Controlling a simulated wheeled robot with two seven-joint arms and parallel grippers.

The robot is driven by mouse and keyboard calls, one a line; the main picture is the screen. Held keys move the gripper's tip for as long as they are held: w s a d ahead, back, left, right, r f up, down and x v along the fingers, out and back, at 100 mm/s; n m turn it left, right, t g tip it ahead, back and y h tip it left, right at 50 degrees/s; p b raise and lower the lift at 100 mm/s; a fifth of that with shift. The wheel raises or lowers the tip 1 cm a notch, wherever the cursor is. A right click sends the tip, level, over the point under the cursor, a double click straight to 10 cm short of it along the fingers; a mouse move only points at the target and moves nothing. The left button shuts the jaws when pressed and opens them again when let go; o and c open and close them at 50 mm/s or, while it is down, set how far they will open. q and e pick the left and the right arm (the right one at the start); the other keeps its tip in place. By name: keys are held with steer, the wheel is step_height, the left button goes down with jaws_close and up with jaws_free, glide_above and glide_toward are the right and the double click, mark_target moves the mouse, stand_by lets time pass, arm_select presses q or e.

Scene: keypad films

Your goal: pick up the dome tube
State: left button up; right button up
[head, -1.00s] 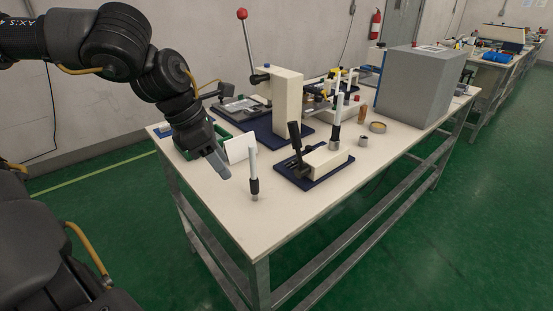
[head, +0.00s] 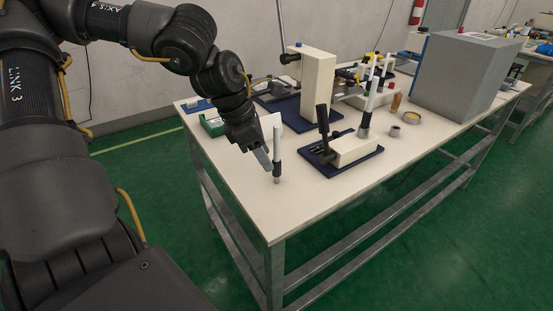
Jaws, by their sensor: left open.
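A slim upright tube, which looks like the dome tube, (head: 277,145) stands alone on the near part of the workbench (head: 262,211). It has a pale upper part, a dark band and a light grey foot. My left gripper (head: 264,160) points down close beside its left side, with its grey fingers at the height of the tube's lower half. The gripper is open, and the tube does not look held. I cannot tell whether a finger touches it or how deep the gap is. My right gripper is not in view.
A dark blue base with a cream block and black lever (head: 323,126) stands right of the tube, with a similar tube (head: 368,108) by it. A white card (head: 271,123) is behind the gripper. A large grey box (head: 463,75) stands farther right. The near bench corner is clear.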

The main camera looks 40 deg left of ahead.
mark_target(276, 161)
arm_select(q)
steer(key=x, duration=0.5)
steer(key=shift+w+a+r, duration=0.1)
steer(key=shift+w, duration=0.1)
steer(key=shift+c, duration=0.4)
jaws_close()
